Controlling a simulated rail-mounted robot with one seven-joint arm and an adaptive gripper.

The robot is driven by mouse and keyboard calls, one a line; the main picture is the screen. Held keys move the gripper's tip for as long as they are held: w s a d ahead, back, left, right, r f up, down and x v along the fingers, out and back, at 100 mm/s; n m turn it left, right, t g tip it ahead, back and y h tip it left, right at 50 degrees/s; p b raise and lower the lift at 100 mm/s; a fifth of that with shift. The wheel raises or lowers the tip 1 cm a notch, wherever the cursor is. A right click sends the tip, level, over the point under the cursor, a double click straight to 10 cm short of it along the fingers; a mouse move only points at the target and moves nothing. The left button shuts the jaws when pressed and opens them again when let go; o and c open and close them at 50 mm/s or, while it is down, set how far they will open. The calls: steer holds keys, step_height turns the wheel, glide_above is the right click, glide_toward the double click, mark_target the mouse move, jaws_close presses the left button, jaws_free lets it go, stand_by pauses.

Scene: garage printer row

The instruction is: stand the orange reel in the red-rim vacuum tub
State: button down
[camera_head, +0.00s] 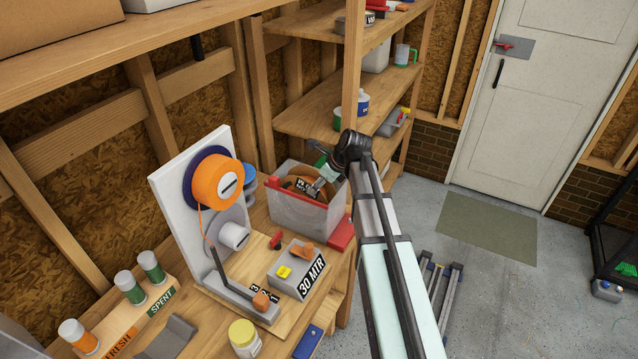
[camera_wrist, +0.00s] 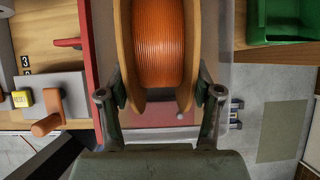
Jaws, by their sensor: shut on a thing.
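The orange reel, with filament wound between tan flanges, fills the upper middle of the wrist view (camera_wrist: 158,45). My gripper (camera_wrist: 160,92) is shut on it, one finger against each flange. In the head view the reel (camera_head: 299,185) is upright at the mouth of the grey vacuum tub with a red rim (camera_head: 303,215), its lower part hidden behind the front wall. My gripper (camera_head: 320,187) reaches in from the right. The tub's red rim (camera_wrist: 90,40) also runs along the left of the wrist view. I cannot tell whether the reel touches the tub's floor.
Another orange spool (camera_head: 215,181) hangs on a white upright stand left of the tub. A grey 30 MTR box (camera_head: 297,268) with a yellow switch and orange crank sits in front. A red piece (camera_head: 341,233) lies right of the tub. Wooden shelves (camera_head: 320,115) rise behind.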

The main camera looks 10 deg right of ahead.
steer(key=shift+f, duration=0.85)
stand_by(0.6)
steer(key=shift+c, duration=0.7)
jaws_free()
steer(key=shift+o, duration=0.7)
steer(key=v, duration=1.2)
